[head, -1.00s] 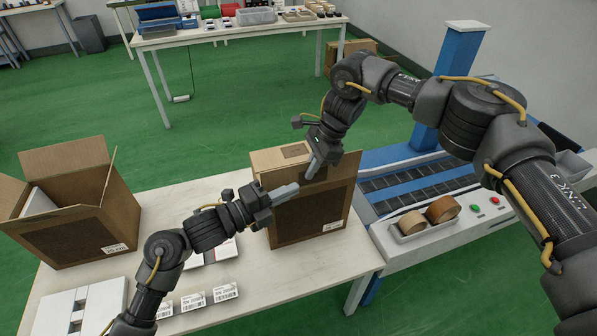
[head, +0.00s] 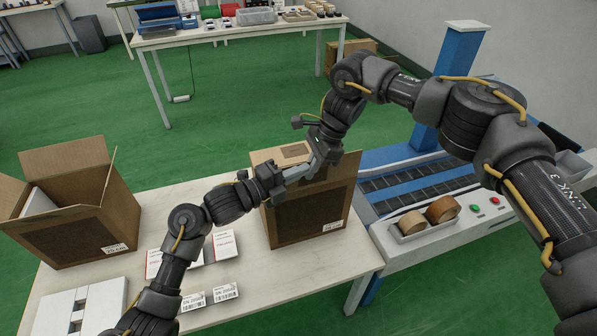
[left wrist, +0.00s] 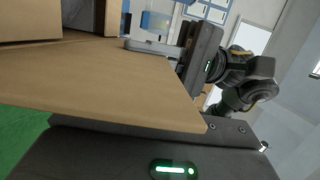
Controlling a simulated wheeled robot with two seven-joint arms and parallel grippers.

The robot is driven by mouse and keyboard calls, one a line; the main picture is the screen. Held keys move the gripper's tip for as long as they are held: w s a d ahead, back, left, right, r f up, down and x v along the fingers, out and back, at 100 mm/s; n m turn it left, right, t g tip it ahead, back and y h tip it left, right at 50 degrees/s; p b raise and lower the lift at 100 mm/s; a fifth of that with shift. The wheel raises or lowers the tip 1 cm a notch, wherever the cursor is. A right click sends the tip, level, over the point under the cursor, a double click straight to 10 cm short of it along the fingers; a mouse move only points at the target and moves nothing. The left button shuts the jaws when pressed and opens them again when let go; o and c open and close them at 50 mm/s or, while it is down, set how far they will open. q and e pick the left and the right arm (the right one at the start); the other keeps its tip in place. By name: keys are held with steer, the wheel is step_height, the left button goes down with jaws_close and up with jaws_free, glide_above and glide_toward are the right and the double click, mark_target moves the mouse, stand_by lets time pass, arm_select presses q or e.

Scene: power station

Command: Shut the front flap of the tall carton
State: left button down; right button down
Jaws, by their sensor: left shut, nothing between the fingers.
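The tall carton (head: 306,218) stands upright on the white table in the head view, its top partly hidden by my grippers. A tan flap (left wrist: 110,85) spans the left wrist view, sticking out just above my left gripper's dark body. My left gripper (head: 300,173) is shut and empty, at the carton's upper front. My right gripper (head: 318,160) is over the carton's top, very close to the left fingertips. It also shows beyond the flap in the left wrist view (left wrist: 155,48). Whether its fingers are apart is unclear, and I cannot tell whether either gripper touches the flap.
An open carton (head: 85,225) stands at the table's left. White boxes (head: 221,246) and label cards (head: 225,291) lie in front of the tall carton. A conveyor with a tray of tape rolls (head: 425,222) is close on the right. Some tabletop (head: 290,270) in front is bare.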

steer(key=shift+s+a, duration=0.1)
steer(key=c, duration=1.6)
jaws_free()
steer(key=shift+c, duration=0.2)
